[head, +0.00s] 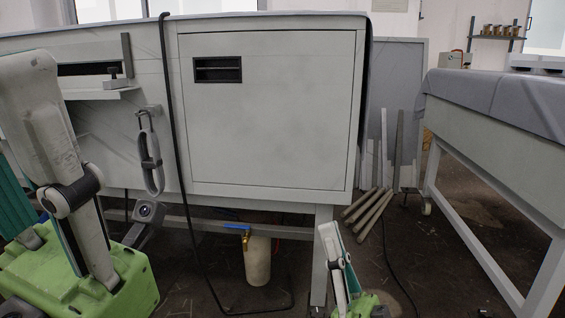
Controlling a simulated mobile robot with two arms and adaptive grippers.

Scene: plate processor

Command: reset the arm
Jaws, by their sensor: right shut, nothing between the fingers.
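My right gripper (329,232) shows low in the middle of the head view, above its green body. Its fingers are together and hold nothing. It points up in front of the lower part of the big grey machine and looks clear of it. My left gripper (55,150) is large and close at the left edge, with a pale finger, a dark joint and a green body. It is cut off by the frame, so I cannot tell whether it is open or shut. The grey machine (270,130) has a flat front panel and a dark recessed handle (217,69).
A grey loop-shaped fitting (152,178) hangs on the machine's front. A black cable (177,130) runs down to the floor. Beneath are a pale container (257,262) and a brass valve (245,240). Metal bars (370,210) lean right of it. A covered table (490,120) stands at right.

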